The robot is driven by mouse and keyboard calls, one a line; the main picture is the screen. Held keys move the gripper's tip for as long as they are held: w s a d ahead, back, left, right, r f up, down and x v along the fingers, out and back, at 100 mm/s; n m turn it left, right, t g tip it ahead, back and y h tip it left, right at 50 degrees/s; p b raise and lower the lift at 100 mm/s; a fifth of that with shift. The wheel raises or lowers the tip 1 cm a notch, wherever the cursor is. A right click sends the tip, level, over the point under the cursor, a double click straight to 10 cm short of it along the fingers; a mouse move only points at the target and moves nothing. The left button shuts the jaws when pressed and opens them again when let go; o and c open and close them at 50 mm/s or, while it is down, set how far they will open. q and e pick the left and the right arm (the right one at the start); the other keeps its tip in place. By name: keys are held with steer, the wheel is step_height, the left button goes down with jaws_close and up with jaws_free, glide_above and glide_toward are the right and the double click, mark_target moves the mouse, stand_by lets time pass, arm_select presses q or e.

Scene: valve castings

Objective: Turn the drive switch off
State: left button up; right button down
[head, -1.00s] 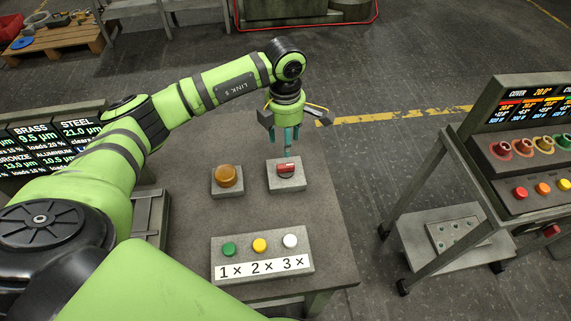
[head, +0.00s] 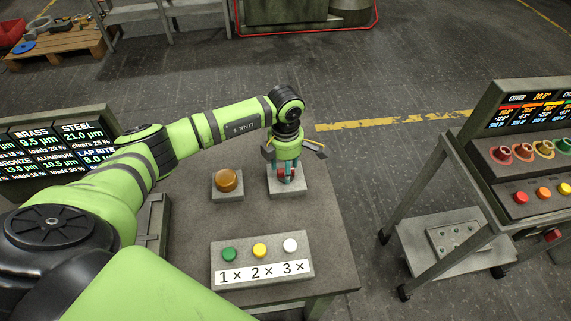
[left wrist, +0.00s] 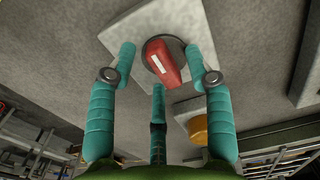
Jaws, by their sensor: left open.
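The drive switch (left wrist: 163,61) is a red knob with a white mark on a dark round base, set on a grey block (head: 300,187). In the left wrist view the knob points toward the lower right of the picture. My left gripper (head: 287,178) is over the switch in the head view and hides most of it. In the left wrist view its teal fingers (left wrist: 162,65) are open, two beside the knob and one below it. I cannot tell whether any finger touches the knob. My right gripper is not in view.
An amber dome button (head: 226,180) on its own block stands just left of the switch. A panel (head: 262,268) with green, yellow and white buttons is nearer on the table. A cart (head: 440,205) with a control console stands to the right, beyond a floor gap.

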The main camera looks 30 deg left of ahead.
arm_select(q)
jaws_close()
steer(key=n+b, duration=0.1)
steer(key=n, duration=0.5)
steer(key=n+b, duration=0.1)
steer(key=n, duration=0.1)
steer(key=shift+s+a+n, duration=0.1)
steer(key=shift+s+n, duration=0.1)
steer(key=shift+n, duration=0.1)
steer(key=n, duration=0.4)
steer(key=shift+s+b, duration=0.1)
steer(key=shift+b, duration=0.2)
steer(key=shift+s+n, duration=0.1)
steer(key=shift+n, duration=2.6)
